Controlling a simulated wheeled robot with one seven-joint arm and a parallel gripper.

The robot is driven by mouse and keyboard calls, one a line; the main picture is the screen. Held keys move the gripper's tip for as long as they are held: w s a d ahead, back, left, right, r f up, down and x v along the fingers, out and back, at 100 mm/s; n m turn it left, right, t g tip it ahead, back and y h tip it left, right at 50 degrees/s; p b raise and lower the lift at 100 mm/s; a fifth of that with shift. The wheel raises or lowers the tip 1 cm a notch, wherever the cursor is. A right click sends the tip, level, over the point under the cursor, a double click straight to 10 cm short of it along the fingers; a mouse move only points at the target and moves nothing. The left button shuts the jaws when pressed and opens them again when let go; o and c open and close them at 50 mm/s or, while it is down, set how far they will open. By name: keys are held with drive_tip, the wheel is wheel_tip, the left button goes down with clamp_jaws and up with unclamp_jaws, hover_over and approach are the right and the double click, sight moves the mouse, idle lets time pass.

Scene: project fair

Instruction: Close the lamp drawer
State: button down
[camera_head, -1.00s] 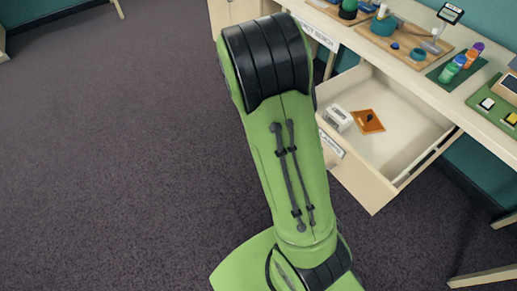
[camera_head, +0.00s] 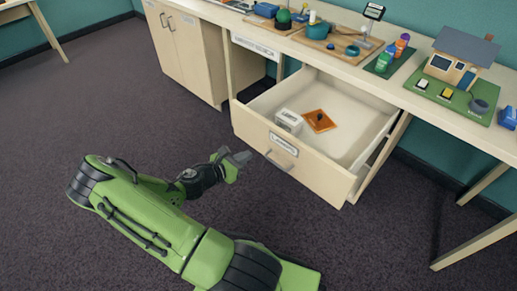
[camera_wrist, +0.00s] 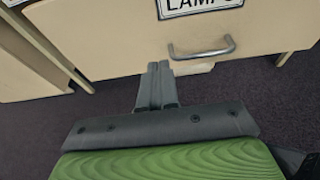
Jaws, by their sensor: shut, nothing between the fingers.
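The lamp drawer (camera_head: 300,164) is pulled well out of the bench, with a "LAMPS" label on its front. Its metal bar handle (camera_head: 281,158) is below the label, and the handle also shows in the wrist view (camera_wrist: 202,49). A white box (camera_head: 288,121) and an orange packet (camera_head: 319,121) lie inside the drawer. My gripper (camera_head: 243,158) is shut and empty, just left of the handle in the head view. In the wrist view my fingers (camera_wrist: 158,72) point at the drawer front, left of and below the handle. I cannot tell whether they touch it.
The benchtop (camera_head: 340,67) above carries a board with tools (camera_head: 338,45), colored bottles (camera_head: 393,53) and a model house (camera_head: 458,62). A cabinet (camera_head: 188,50) stands at the left. Table legs (camera_head: 478,240) stand at the right. Dark carpet (camera_head: 100,110) is clear at the left.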

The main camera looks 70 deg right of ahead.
sight(268, 142)
drive_tip(key=x, duration=0.2)
drive_tip(key=b+x, duration=0.1)
drive_tip(key=x, duration=0.2)
drive_tip(key=r+b+x, duration=0.1)
drive_tip(key=x, duration=0.2)
drive_tip(key=shift+s+d, duration=0.15)
drive_tip(key=shift+d, duration=0.05)
drive_tip(key=shift+d, duration=0.1)
